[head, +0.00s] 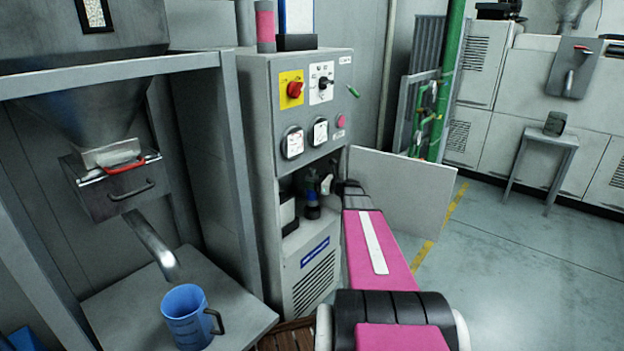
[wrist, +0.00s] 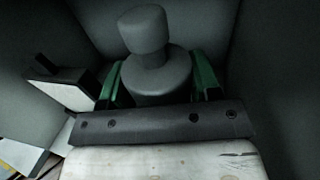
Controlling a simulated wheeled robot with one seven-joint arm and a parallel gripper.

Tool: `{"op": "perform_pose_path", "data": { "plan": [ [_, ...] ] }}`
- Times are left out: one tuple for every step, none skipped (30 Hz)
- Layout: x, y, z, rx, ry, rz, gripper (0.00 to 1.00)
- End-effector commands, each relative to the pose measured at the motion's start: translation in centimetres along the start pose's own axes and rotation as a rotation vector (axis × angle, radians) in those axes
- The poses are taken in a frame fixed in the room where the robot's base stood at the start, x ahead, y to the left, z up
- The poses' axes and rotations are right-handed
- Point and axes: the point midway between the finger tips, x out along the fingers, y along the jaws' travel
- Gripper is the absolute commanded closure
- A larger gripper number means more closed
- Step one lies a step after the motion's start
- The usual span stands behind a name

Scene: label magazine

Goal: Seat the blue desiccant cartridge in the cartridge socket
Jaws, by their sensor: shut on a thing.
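My gripper (head: 322,184) reaches into the open lower compartment of the grey cabinet. In the wrist view its green fingers (wrist: 158,82) are shut on both sides of an upright, round, dark grey body with a narrow neck and a wider head. I take this to be the top of the desiccant cartridge (wrist: 146,32). In the head view a small blue part of the cartridge (head: 312,198) shows just below the gripper, above a dark base. The cartridge socket cannot be made out clearly, and I cannot tell whether the cartridge is in it.
A black box with a white face (head: 288,214) stands left of the gripper, close in the wrist view (wrist: 66,93). The white compartment door (head: 402,200) is swung open to the right. A blue mug (head: 186,318) stands on the shelf at the lower left.

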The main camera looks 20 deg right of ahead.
Motion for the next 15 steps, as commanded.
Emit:
{"op": "perform_pose_path", "data": {
  "plan": [
    [0.02,-0.05,-0.40,0.001,-0.001,0.000,0.76],
    [0.02,-0.04,-0.59,0.001,-0.001,0.000,0.76],
    [0.01,-0.04,-0.82,0.001,-0.001,0.000,0.76],
    [0.01,-0.03,-0.96,0.002,-0.001,0.000,0.76],
    [0.01,-0.01,-1.07,0.001,-0.001,0.000,0.76],
    [0.00,-0.01,-1.17,0.001,-0.001,0.000,0.76],
    [0.00,0.00,-1.21,0.001,-0.001,0.000,0.76],
    [0.00,0.00,-1.23,0.001,-0.002,0.000,0.76],
    [0.00,0.01,-1.23,0.001,-0.002,0.000,0.76],
    [0.00,0.01,-1.22,0.001,-0.002,0.000,0.76],
    [0.00,0.01,-1.22,0.001,-0.001,0.000,0.76],
    [0.00,0.01,-1.21,0.001,-0.001,0.000,0.76],
    [0.00,0.01,-1.21,0.000,-0.001,0.000,0.76],
    [0.00,0.01,-1.21,0.000,-0.001,0.000,0.76],
    [0.00,0.01,-1.26,0.001,-0.001,0.000,0.76]
  ]
}}
